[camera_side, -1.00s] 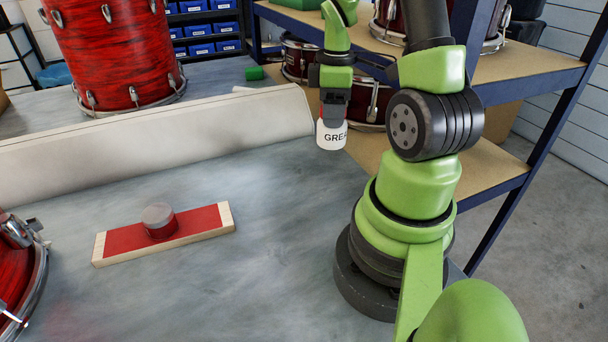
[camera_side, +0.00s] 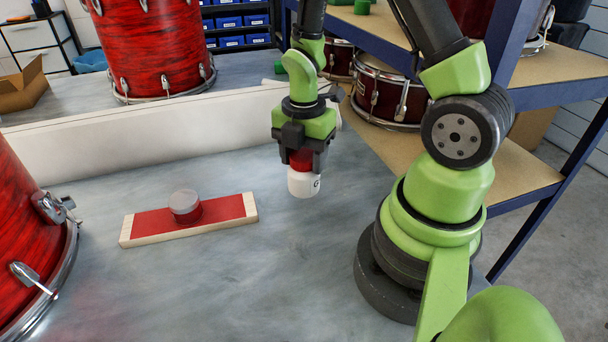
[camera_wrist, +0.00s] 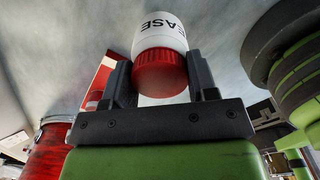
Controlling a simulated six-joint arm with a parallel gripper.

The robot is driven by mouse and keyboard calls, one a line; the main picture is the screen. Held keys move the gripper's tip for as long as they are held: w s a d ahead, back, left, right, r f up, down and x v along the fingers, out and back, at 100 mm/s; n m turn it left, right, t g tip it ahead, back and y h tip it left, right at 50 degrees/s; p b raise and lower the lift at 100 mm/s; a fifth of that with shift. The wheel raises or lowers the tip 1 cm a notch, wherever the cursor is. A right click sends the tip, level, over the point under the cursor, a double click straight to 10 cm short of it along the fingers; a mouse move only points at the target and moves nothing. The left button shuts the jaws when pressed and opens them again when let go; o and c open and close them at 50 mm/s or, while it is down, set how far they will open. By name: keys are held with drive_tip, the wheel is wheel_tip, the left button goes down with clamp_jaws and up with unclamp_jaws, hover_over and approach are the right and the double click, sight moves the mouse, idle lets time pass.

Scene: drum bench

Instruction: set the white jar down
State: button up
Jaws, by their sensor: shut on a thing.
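The white jar (camera_side: 304,184) with a red lid hangs below my gripper (camera_side: 301,157) in the side view. My gripper is shut on the red lid, and the jar's white body points down. It looks held above the grey bench, to the right of the red board. In the wrist view the jar (camera_wrist: 160,35) shows the letters "EASE" and its red lid sits between the two dark fingers of my gripper (camera_wrist: 160,78). The gap between the jar's bottom and the bench is hard to judge.
A red board with pale wooden ends (camera_side: 232,207) lies on the bench (camera_side: 210,290), bearing a red and grey round piece (camera_side: 185,203). A red drum (camera_side: 25,240) stands at left. A long pale bolster (camera_side: 130,140) runs behind. The bench in front is clear.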

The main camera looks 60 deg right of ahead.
sight(304, 174)
drive_tip(key=shift+f, duration=1.95)
drive_tip(key=o, duration=1)
drive_tip(key=shift+f, duration=0.1)
